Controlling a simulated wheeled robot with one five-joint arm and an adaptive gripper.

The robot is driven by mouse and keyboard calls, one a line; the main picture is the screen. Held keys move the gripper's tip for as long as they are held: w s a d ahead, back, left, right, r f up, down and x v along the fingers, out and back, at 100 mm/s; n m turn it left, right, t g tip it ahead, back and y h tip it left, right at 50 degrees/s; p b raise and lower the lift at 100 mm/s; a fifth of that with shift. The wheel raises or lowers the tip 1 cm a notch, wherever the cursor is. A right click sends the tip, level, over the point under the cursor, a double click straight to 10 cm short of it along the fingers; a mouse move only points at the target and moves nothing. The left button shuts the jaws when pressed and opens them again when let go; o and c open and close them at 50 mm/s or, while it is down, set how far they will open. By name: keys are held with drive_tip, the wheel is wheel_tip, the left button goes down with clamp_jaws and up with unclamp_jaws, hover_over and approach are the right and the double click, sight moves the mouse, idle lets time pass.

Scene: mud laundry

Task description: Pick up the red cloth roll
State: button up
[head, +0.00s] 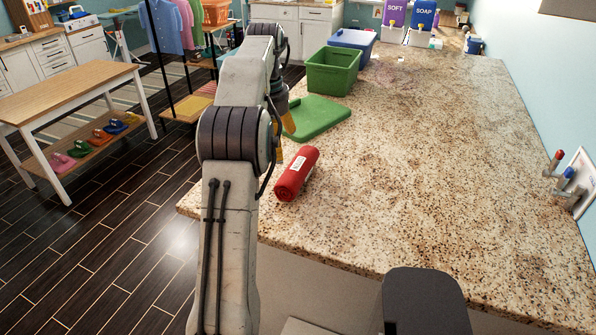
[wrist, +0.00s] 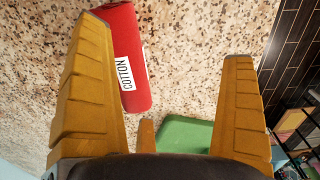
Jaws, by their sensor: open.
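The red cloth roll (head: 297,177) lies on its side on the speckled counter, near its left edge. It has a white label that reads COTTON in the wrist view, where the roll (wrist: 133,75) shows at the upper left, partly behind the left finger. My gripper (wrist: 166,38) is open, with its yellow fingers spread and nothing held between them. The roll is off toward the left finger, not centred between the fingertips. In the head view my arm hides most of the gripper; bits of yellow finger show just beyond the roll.
Soap dispensers (head: 422,22) stand at the far end. Taps (head: 565,180) are on the right wall. The counter's middle is clear.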

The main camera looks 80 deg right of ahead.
sight(303, 164)
drive_tip(key=s, duration=0.2)
drive_tip(key=s+d+f+m, duration=0.1)
drive_tip(key=s, duration=0.2)
drive_tip(key=s+d+f+m, duration=0.1)
drive_tip(key=s, duration=0.1)
drive_tip(key=shift+s+f, duration=0.15)
drive_tip(key=shift+f, duration=0.1)
drive_tip(key=shift+s+a+f+b, duration=0.15)
drive_tip(key=shift+f+b, duration=0.2)
drive_tip(key=shift+f, duration=0.3)
drive_tip(key=shift+w+a+f+b, duration=0.1)
drive_tip(key=shift+f+b, duration=0.2)
drive_tip(key=shift+f, duration=1.1)
drive_tip(key=shift+w+f+b, duration=0.1)
drive_tip(key=shift+f+b, duration=0.2)
drive_tip(key=shift+f, duration=1.1)
drive_tip(key=shift+c, duration=0.4)
drive_tip(key=c, duration=1.1)
drive_tip(key=shift+r, duration=0.1)
